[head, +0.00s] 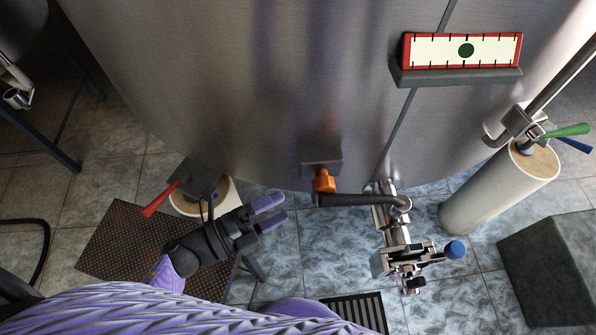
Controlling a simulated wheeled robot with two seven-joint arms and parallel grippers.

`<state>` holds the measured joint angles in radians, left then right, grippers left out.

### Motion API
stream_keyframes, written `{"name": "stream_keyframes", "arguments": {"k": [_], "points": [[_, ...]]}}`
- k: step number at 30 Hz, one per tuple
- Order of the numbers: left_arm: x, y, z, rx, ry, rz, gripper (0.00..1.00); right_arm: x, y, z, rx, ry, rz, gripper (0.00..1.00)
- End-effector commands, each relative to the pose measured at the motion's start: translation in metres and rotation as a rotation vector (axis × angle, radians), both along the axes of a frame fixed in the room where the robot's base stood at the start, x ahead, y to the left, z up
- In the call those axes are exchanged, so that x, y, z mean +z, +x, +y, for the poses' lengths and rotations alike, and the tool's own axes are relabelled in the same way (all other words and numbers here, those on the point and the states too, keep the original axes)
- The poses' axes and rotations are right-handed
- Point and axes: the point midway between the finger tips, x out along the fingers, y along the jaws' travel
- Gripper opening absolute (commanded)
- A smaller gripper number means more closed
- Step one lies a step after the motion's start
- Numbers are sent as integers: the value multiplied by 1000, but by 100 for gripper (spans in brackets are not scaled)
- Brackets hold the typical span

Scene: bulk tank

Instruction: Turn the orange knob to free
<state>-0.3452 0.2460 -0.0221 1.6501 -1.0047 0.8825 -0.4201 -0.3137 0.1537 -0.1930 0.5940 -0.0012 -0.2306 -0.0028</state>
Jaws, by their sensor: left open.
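The orange knob (323,181) sits on a dark grey block (322,159) low on the front of the metal tank (240,90). My left gripper (272,214), with purple fingertips, is to the left of the knob and lower in the picture. Its fingers are apart, with nothing between them, and they do not touch the knob. The knob's marking, if any, is too small to read. My right gripper does not show.
Right of the knob, a dark handle (350,200) joins a metal valve (395,235) with a blue ball end (455,250). A red lever (160,199) is behind my left gripper. A gauge (462,51) is on the tank. A pale cylinder (490,195) stands right.

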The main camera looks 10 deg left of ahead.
Motion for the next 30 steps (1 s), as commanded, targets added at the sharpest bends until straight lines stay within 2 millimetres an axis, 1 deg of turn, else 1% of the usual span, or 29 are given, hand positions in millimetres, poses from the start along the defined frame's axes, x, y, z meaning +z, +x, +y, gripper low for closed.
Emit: {"name": "stream_keyframes", "arguments": {"k": [2, 9, 12, 16, 23, 24, 26, 27, 29, 30], "points": [[-3, 6, -6, 0, 35, -21, 96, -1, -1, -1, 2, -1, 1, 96], [-4, 43, -49, -2, 32, -20, 96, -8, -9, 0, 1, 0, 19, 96], [-4, 55, -63, -2, 31, -19, 96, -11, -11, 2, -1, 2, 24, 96], [-3, 63, -73, -2, 31, -18, 96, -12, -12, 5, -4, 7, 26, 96], [-3, 64, -75, -3, 32, -16, 96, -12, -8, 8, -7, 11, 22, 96], [-3, 64, -75, -2, 31, -17, 94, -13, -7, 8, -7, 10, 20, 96], [-3, 64, -75, -3, 31, -17, 81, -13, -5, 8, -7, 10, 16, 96], [-3, 64, -75, -3, 31, -17, 72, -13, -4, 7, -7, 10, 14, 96], [-3, 64, -75, -3, 31, -17, 60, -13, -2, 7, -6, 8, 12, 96], [-3, 64, -75, -3, 31, -17, 51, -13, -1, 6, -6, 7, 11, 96]]}}
